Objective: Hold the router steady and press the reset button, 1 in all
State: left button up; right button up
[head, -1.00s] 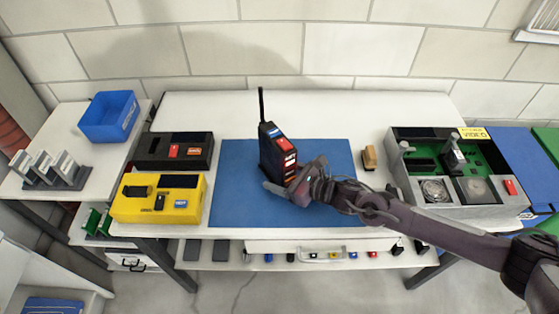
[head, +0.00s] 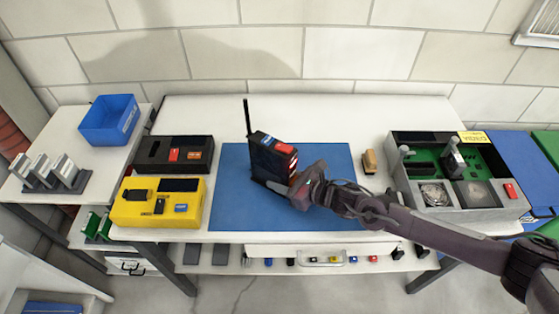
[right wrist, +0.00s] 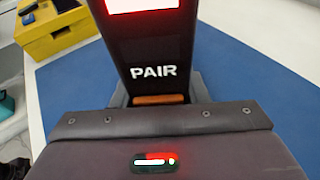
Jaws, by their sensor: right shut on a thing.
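The router (head: 268,158) is a black upright box with a thin antenna and red, white and blue marks. It stands on the blue mat (head: 325,205), turned and seemingly leaning a little left. My right gripper (head: 276,184) is shut on its lower part. In the right wrist view, the router (right wrist: 156,48) fills the upper middle, with a white "PAIR" label, a lit red-edged white panel above and an orange strip (right wrist: 158,99) low down. I cannot make out which part is the reset button. My left gripper is not in view.
A yellow device (head: 158,217) and a black device (head: 160,153) stand left of the mat. A tan block (head: 369,161) lies to its right, before a grey case (head: 470,214) with green boards. A blue bin (head: 108,120) is at far left.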

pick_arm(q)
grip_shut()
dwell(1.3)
